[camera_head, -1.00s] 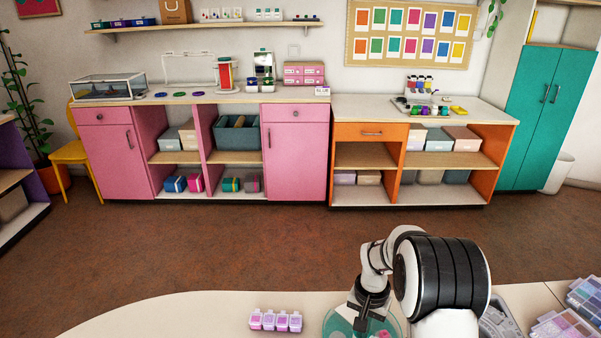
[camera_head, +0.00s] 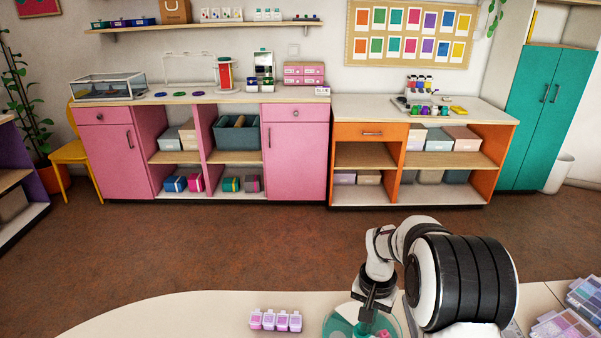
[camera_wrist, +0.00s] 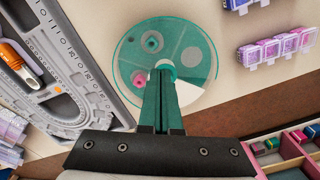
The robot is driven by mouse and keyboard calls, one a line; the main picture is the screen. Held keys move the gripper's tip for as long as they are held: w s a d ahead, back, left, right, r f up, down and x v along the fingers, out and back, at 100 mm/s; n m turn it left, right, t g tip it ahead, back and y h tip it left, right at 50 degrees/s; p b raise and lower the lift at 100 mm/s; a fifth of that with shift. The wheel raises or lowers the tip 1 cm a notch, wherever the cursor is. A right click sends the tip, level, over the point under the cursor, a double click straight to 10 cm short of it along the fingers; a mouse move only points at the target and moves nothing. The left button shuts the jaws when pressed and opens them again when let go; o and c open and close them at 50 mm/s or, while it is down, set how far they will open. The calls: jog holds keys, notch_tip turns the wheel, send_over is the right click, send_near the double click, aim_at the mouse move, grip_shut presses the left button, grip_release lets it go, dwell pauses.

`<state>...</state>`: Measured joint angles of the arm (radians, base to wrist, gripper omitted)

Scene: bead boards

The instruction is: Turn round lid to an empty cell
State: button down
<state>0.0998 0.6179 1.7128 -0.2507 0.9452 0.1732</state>
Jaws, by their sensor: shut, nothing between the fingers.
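The round lid (camera_wrist: 130,88) is see-through and teal, on a round box on the table, seen in the wrist view. It also shows at the bottom of the head view (camera_head: 335,322), partly hidden by my gripper.
A grey bead board (camera_wrist: 75,75) with an orange-handled tool (camera_wrist: 18,62) lies left of the box in the wrist view. A row of small purple-pink boxes (camera_wrist: 277,47) stands to the right. Bare table lies between. Compartment boxes (camera_head: 565,328) stand at the head view's right.

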aim_at(356, 336)
notch_tip(356, 336, up, 2)
jog(key=f, duration=0.2)
jog(key=w+a+f, duration=0.1)
jog(key=f, duration=0.1)
jog(key=a+f, duration=0.1)
jog(key=f, duration=0.1)
jog(key=shift+w, duration=0.2)
dwell(0.4)
jog(key=shift+w+d, duration=0.2)
jog(key=shift+d, duration=0.1)
dwell(0.4)
